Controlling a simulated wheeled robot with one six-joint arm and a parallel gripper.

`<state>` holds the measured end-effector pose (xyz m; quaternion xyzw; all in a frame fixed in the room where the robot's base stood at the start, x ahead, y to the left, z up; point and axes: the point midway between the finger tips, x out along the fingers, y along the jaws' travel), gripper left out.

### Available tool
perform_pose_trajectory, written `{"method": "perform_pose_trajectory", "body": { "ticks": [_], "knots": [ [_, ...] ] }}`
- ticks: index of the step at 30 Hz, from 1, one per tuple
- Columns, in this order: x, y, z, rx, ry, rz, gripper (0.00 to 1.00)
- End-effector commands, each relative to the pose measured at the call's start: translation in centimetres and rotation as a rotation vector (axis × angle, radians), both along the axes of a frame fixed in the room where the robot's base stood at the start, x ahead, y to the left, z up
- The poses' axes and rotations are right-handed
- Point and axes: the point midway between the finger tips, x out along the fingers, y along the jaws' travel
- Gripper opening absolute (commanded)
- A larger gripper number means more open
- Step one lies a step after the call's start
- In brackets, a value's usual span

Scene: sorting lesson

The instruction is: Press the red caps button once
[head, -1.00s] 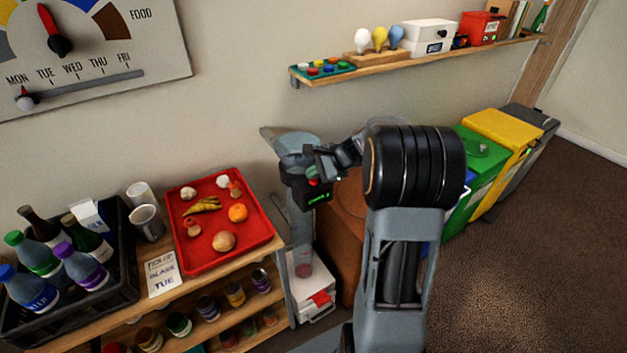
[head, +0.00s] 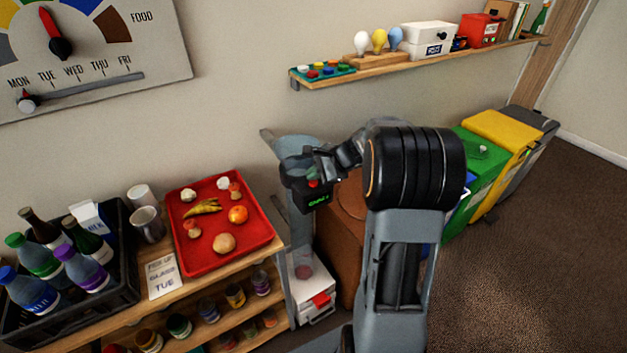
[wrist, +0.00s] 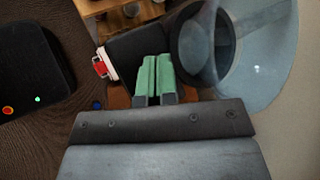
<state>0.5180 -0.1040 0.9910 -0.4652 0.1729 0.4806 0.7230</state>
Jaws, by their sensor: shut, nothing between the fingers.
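The counter machine has a grey funnel (head: 300,146) on top, which also shows in the wrist view (wrist: 262,70). Below the funnel is a black box with a green display (head: 318,199), whose text is too small to read surely. A red button (head: 313,183) shows as a small spot on the box, just below my fingertips. My gripper (head: 312,174) is shut and empty, close to the button; I cannot tell whether it touches it. In the wrist view my green fingers (wrist: 152,62) are together over the black box (wrist: 138,48), and the button is hidden.
A white container with a red part (head: 318,300) stands under the machine. To the left is a shelf with a red tray (head: 262,247) of food and a black crate (head: 120,300) of bottles. A wall shelf (head: 330,80) is above; bins (head: 488,122) stand at right.

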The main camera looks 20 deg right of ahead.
Motion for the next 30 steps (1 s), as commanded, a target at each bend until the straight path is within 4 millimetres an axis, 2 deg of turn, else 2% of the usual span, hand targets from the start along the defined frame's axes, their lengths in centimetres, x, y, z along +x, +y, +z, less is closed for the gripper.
{"method": "perform_pose_trajectory", "body": {
  "ticks": [4,18,30],
  "knots": [
    [0.0,0.0,0.9,0.0,-0.001,0.001,0.0],
    [0.0,0.0,1.2,0.0,-0.001,0.0,0.0],
    [0.0,0.0,4.7,0.001,-0.001,0.001,0.0]
  ]
}}
